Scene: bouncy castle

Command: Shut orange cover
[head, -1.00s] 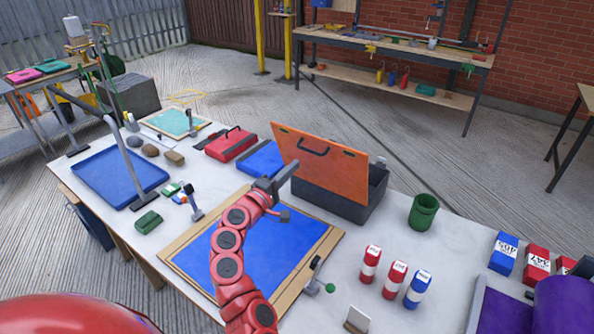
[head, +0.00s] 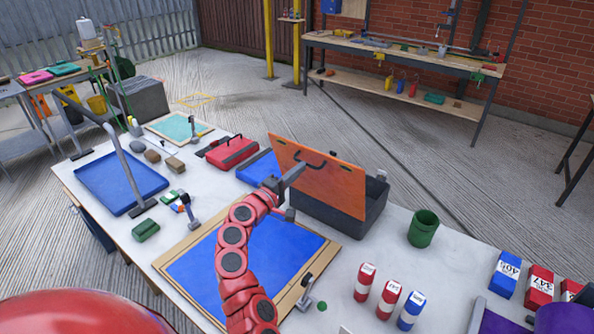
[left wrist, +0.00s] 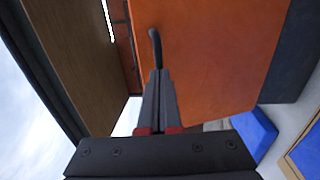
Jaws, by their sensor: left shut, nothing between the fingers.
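The orange cover (head: 330,182) stands raised and tilted on a dark grey box (head: 374,195) at the table's far side. A dark handle (head: 314,155) is on its face. My left gripper (head: 302,168) is shut and empty, in front of the cover's left part, just below the handle. In the left wrist view the shut fingers (left wrist: 159,75) point at the orange cover (left wrist: 215,50), with their tips close to the handle (left wrist: 154,45). I cannot tell whether they touch. My right gripper is not in view.
A blue panel in a wooden frame (head: 335,250) lies beneath my left arm. A red case (head: 232,152) lies left of the box. A green cup (head: 423,229) stands to its right. Red and blue containers (head: 389,299) stand at the front right.

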